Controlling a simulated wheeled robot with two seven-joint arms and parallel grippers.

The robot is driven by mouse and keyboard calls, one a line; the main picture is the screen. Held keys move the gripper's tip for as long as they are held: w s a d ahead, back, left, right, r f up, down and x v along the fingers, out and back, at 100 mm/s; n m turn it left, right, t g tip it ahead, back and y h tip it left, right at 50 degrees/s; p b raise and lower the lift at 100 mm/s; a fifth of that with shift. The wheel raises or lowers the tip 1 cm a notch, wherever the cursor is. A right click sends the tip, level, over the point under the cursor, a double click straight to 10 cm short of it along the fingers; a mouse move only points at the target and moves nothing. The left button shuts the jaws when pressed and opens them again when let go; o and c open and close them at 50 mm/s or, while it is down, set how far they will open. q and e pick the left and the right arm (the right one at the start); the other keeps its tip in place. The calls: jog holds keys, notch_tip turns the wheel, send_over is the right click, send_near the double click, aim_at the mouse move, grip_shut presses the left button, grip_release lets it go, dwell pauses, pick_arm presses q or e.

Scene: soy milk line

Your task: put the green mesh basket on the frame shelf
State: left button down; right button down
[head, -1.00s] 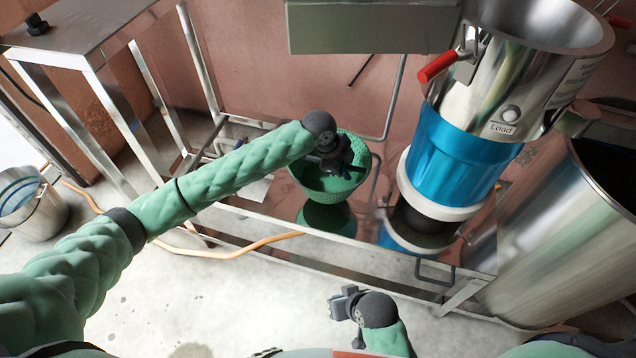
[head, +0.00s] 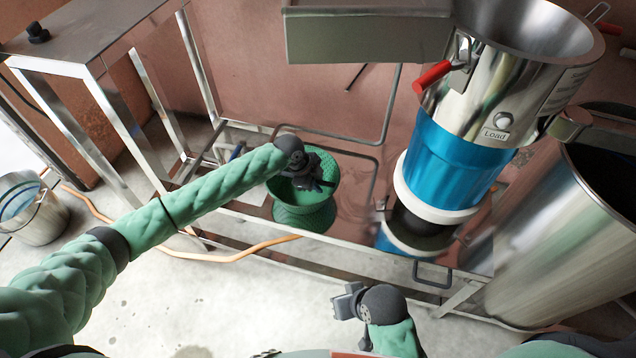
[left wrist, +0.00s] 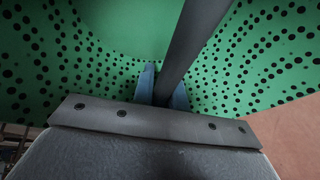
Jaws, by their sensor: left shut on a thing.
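The green mesh basket (head: 329,172) is a round bowl with a perforated wall, over the left part of the frame shelf (head: 352,218). The shelf is a shiny metal surface that mirrors the basket's green just below it. I cannot tell whether the basket's base touches the shelf. My left gripper (head: 313,182) is over the basket's mouth, shut on a dark bar of the basket. The left wrist view shows this bar between the fingertips (left wrist: 163,88), with the perforated green wall (left wrist: 235,60) around it. My right gripper (head: 346,302) is low in front, away from the basket; its jaw opening is unclear.
A blue and steel machine (head: 445,165) stands right of the basket, beside a large steel drum (head: 550,240). A metal table (head: 90,35) is at the left. A steel box (head: 365,38) overhangs at the back. An orange hose (head: 235,252) runs along the floor.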

pick_arm(q)
jog(key=shift+f, duration=0.15)
jog(key=c, duration=1.4)
grip_release()
pick_arm(e)
jog(key=shift+f, duration=0.1)
